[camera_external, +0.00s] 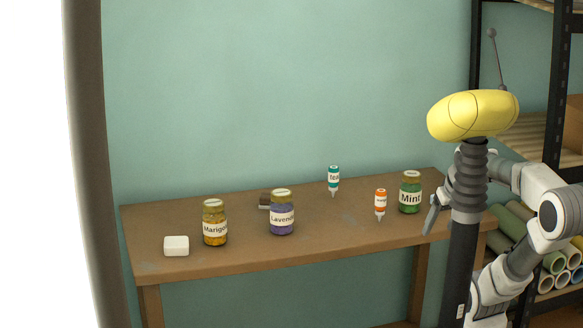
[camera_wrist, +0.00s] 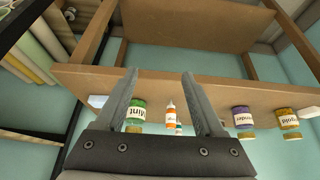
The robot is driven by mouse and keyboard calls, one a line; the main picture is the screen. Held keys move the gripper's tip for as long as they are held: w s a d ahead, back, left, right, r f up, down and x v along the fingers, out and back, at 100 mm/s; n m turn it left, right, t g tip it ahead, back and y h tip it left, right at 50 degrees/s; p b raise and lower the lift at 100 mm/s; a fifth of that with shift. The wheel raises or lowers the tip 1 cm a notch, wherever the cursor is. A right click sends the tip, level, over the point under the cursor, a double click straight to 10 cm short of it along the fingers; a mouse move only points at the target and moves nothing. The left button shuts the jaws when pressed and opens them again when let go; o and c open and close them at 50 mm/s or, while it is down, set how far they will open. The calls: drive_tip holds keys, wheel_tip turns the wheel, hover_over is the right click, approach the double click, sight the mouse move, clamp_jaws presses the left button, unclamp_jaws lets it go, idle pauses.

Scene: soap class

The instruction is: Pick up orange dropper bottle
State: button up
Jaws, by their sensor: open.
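The orange dropper bottle (camera_external: 380,202) has a white label and stands nozzle down on the wooden table, toward its right end. In the wrist view, which is upside down, the orange bottle (camera_wrist: 171,117) shows between my fingers, some way beyond them. My gripper (camera_wrist: 160,75) is open and empty. In the external view my gripper (camera_external: 432,215) is at the table's right end, right of the orange bottle and apart from it, partly hidden by my own body.
The green Mint jar (camera_external: 410,193) stands close to the right of the orange bottle. A teal dropper bottle (camera_external: 334,179) is behind left. The wooden table (camera_external: 330,232) is clear in front.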

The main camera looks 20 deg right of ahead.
drive_tip(key=w+n+g+h+p, duration=0.1)
drive_tip(key=n+g+p, duration=0.1)
drive_tip(key=n+p, duration=0.1)
drive_tip(key=n+t+h+p, duration=0.7)
drive_tip(key=n+h+p, duration=0.2)
drive_tip(key=n+p, duration=1.25)
approach(379, 196)
drive_tip(key=w+d+b, duration=0.1)
drive_tip(key=w, duration=0.1)
drive_tip(key=w+d+f+n+b, duration=0.1)
drive_tip(key=w+d+b, duration=0.1)
drive_tip(key=w+d+f+n+b, duration=0.1)
drive_tip(key=w+d, duration=0.1)
drive_tip(key=shift+d+f+n, duration=0.2)
drive_tip(key=shift+d+n, duration=0.05)
drive_tip(key=shift+d+b+x, duration=0.25)
drive_tip(key=shift+b+x, duration=0.35)
drive_tip(key=shift+x, duration=2.35)
drive_tip(key=shift+s, duration=0.2)
drive_tip(key=shift+c, duration=0.2)
clamp_jaws()
